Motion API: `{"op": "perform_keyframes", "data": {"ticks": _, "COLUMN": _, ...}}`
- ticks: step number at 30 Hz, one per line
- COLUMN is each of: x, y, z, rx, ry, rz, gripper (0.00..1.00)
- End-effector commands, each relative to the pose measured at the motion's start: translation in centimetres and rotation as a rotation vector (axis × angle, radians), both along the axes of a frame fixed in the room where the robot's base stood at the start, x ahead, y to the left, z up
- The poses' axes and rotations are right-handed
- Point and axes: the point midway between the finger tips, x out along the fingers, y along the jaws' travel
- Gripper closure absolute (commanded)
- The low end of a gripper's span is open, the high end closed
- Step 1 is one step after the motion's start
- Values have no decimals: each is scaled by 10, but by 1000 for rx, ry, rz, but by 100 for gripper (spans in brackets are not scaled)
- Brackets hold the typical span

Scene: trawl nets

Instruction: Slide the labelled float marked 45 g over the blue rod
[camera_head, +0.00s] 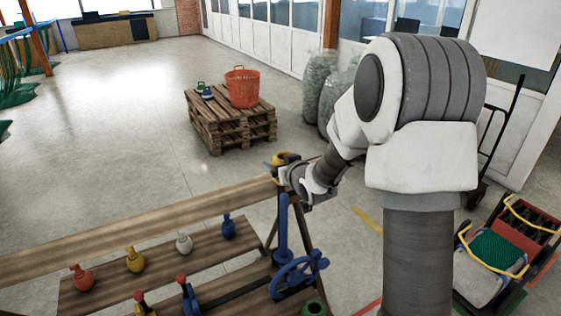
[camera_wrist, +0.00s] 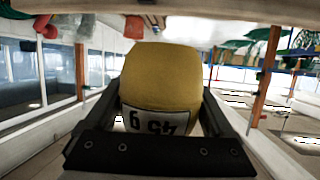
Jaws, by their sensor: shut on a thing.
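The blue rod (camera_head: 282,235) stands upright on the wooden bench below. In the head view the float appears above the rod's top with a small gap. I cannot tell whether they are lined up in depth. The rod is out of the wrist view.
A blue handwheel (camera_head: 300,275) stands close right of the rod. Orange (camera_head: 82,278), yellow (camera_head: 134,259), white (camera_head: 184,243) and blue (camera_head: 228,227) bottle-shaped pieces line the bench's lower plank. A pallet stack (camera_head: 215,130) with an orange basket (camera_head: 242,90) stands behind on open floor.

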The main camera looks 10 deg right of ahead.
Motion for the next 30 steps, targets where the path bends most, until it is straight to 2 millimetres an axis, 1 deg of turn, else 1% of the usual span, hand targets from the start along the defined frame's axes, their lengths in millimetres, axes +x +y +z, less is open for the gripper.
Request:
{"op": "perform_keyframes", "data": {"ticks": 1, "x": 0, "y": 0, "z": -5, "rx": 0, "ry": 0, "rz": 0, "gripper": 77}}
{"op": "perform_keyframes", "data": {"ticks": 15, "x": 0, "y": 0, "z": -39, "rx": 0, "ry": 0, "rz": -1, "gripper": 77}}
{"op": "perform_keyframes", "data": {"ticks": 30, "x": 0, "y": 0, "z": -70, "rx": 0, "ry": -1, "rz": -1, "gripper": 77}}
